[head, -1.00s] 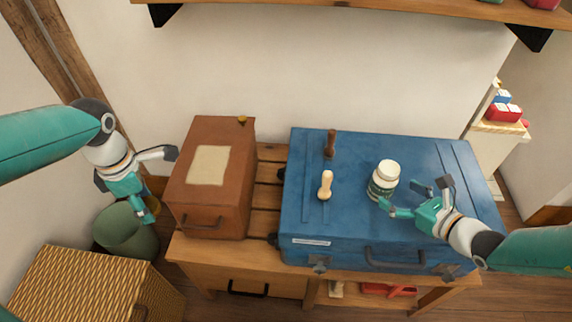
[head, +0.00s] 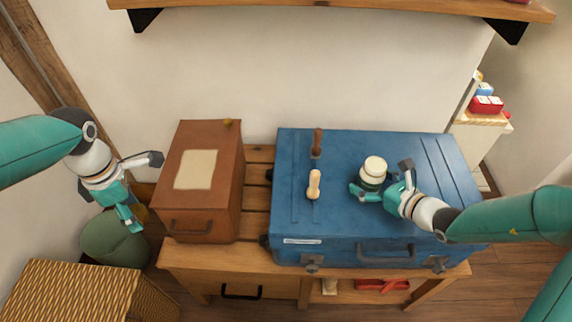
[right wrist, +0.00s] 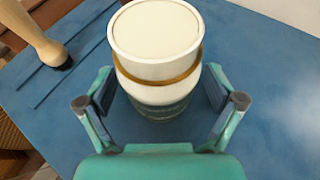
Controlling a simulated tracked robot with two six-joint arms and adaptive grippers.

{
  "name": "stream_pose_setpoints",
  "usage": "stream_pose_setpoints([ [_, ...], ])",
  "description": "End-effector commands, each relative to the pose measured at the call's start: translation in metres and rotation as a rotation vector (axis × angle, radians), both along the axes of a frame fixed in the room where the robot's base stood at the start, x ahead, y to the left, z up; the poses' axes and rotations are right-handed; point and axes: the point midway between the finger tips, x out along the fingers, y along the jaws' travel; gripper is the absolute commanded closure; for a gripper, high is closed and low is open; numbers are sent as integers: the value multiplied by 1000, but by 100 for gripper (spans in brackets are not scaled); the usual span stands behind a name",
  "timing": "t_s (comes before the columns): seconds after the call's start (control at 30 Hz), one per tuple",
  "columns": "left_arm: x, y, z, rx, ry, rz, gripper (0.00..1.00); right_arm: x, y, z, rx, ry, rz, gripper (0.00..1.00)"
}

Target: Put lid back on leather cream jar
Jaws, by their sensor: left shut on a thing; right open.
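The leather cream jar (head: 374,171) stands upright on the blue case; it also shows in the right wrist view (right wrist: 157,80). It has a white upper part with a flat cream-coloured top, a brown band and a dark green lower body. I cannot tell whether that top is a lid or cream. My right gripper (head: 381,178) is open, with a finger on either side of the jar's lower body and gaps showing. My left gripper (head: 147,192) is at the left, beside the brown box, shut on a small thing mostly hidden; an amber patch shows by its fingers.
The blue case (head: 425,160) lies on a wooden bench (head: 200,258), beside the brown box (head: 215,205). A green bin (head: 115,240) and wicker basket (head: 75,290) are at lower left. A shelf (head: 330,8) hangs above.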

Motion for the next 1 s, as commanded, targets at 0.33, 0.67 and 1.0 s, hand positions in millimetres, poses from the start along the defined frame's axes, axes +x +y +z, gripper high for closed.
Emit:
stream_pose_setpoints([
  [0.33,0,0,0,0,0,0,62,0,0,0,0,0,0,34],
  [0.67,0,0,0,0,0,-1,62,0,-1,1,1,-3,-1,87],
  [1.0,1,0,1,0,0,-1,62,0,-1,5,0,-3,-1,87],
])
